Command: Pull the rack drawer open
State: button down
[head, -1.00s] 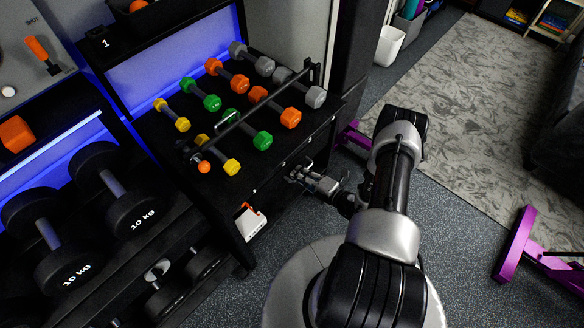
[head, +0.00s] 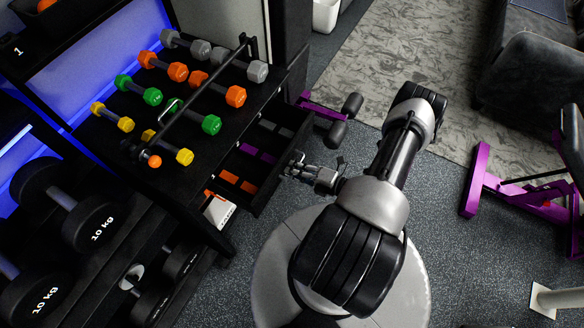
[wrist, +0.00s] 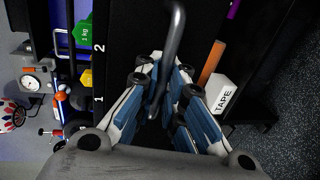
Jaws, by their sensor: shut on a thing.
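The rack drawer (head: 270,189) is pulled out from the black dumbbell rack (head: 165,172), below its top shelf. Orange, purple and grey items show inside it in the head view. My gripper (head: 299,164) is at the outer face of the drawer front. In the wrist view my gripper (wrist: 160,88) is shut around the grey bar handle (wrist: 174,45), with blue-padded fingers on either side of it. In the head view the gripper hides most of the handle.
Small yellow, green, orange and grey dumbbells (head: 211,125) rest on the rack top. A white tape box (head: 218,211) is by the drawer's near end. A purple bench (head: 480,180) stands at right. Grey floor (head: 460,260) is clear between bench and my base.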

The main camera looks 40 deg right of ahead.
jog(key=shift+r, duration=0.1)
jog(key=c, duration=2)
grip_release()
jog(key=v, duration=1.2)
